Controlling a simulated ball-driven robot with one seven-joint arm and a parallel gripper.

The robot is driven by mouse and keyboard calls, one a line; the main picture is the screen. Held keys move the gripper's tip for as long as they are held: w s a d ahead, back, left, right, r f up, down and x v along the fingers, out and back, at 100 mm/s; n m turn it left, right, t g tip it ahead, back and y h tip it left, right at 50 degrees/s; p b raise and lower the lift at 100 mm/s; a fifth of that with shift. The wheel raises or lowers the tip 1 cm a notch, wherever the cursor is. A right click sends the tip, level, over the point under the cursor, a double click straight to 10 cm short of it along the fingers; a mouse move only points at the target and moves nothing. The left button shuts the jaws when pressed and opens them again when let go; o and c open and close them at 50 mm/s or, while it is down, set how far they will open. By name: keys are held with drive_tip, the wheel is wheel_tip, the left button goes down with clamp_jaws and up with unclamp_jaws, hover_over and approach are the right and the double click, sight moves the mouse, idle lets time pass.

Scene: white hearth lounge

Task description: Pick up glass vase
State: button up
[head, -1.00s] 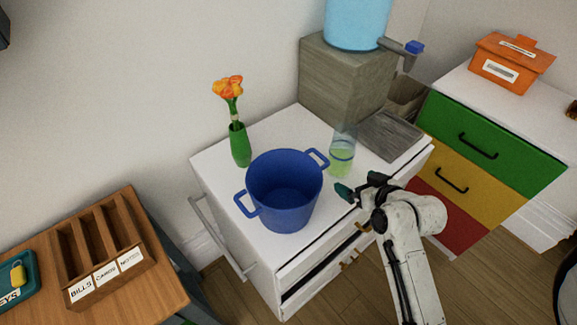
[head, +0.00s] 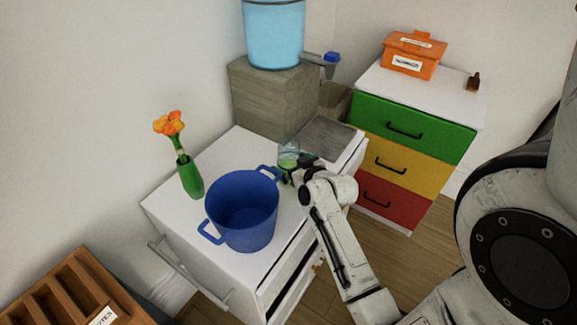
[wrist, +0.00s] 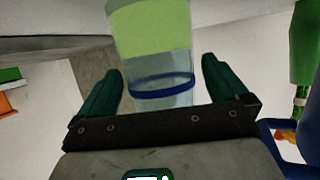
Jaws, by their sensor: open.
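The glass vase (head: 289,153) is clear, with a green tint and a blue ring. It stands on the white cabinet (head: 225,160), behind the blue pot, and my arm partly hides it. In the wrist view the glass vase (wrist: 162,65) appears between the two dark green fingers, with a visible gap on each side. My gripper (head: 298,170) is at the vase in the head view; its fingers (wrist: 162,85) are apart. I cannot tell whether either finger touches the glass.
A blue pot (head: 243,208) stands close to the left of my gripper. A green vase with orange flowers (head: 190,178) is farther left. A water dispenser (head: 274,95) and a grey tray (head: 325,138) are behind. A drawer unit (head: 405,150) stands right.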

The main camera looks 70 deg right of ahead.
drive_tip(key=shift+x, duration=0.95)
drive_tip(key=c, duration=1.3)
drive_tip(key=shift+c, duration=0.5)
drive_tip(key=shift+r, duration=0.1)
